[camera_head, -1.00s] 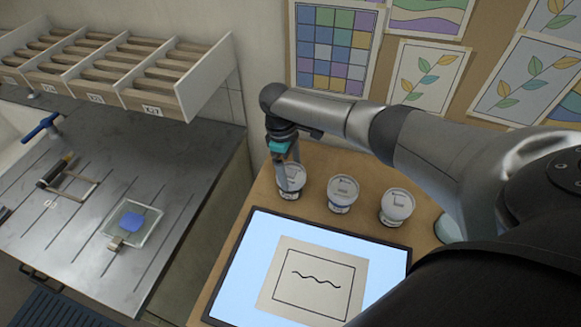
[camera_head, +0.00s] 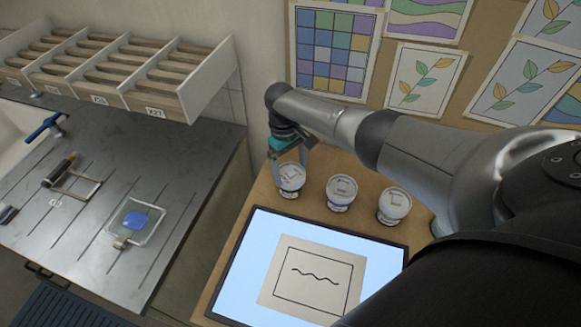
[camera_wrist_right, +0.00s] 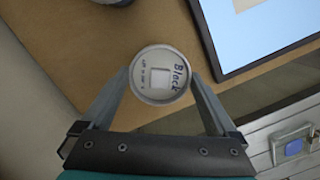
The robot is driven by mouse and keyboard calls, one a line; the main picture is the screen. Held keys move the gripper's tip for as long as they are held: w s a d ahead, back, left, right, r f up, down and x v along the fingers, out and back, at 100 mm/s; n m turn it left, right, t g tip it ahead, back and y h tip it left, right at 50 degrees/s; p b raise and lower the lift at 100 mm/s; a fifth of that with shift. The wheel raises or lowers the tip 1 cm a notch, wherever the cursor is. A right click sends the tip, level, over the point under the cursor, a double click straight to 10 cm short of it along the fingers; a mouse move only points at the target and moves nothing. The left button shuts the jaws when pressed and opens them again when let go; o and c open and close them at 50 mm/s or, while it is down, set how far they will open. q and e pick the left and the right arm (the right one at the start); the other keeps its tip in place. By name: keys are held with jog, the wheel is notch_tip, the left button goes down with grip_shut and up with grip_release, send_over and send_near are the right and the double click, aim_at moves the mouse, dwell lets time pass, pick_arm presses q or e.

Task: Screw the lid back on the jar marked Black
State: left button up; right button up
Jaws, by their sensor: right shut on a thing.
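The jar marked Black (camera_head: 291,184) stands at the left end of a row of three jars on the wooden table. Its pale round lid (camera_wrist_right: 161,74), lettered "Black", faces up between the fingers of my right gripper (camera_wrist_right: 163,88) in the right wrist view. My right gripper also shows in the head view (camera_head: 291,168), pointing down over this jar and shut on the lid. The lid sits on top of the jar; I cannot tell how tightly it is seated. My left gripper is not in view.
A middle jar (camera_head: 341,192) and a right jar (camera_head: 394,205) stand close by. A lit panel (camera_head: 236,285) with a wavy-line drawing (camera_head: 312,280) lies in front. A metal bench (camera_head: 60,230) with tools is at the left.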

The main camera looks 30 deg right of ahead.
jog(key=m+p, duration=0.1)
jog(key=m, duration=0.2)
jog(key=shift+m+y, duration=0.3)
jog(key=shift+m, duration=0.5)
jog(key=shift+m+p, duration=0.7)
jog(key=shift+m, duration=0.3)
jog(key=shift+s+m+y+p, duration=0.1)
jog(key=shift+m+y+p, duration=0.25)
jog(key=shift+m, duration=0.75)
jog(key=shift+d+f+m+t+p, duration=0.1)
jog(key=shift+m+t+p, duration=0.25)
jog(key=shift+m, duration=0.65)
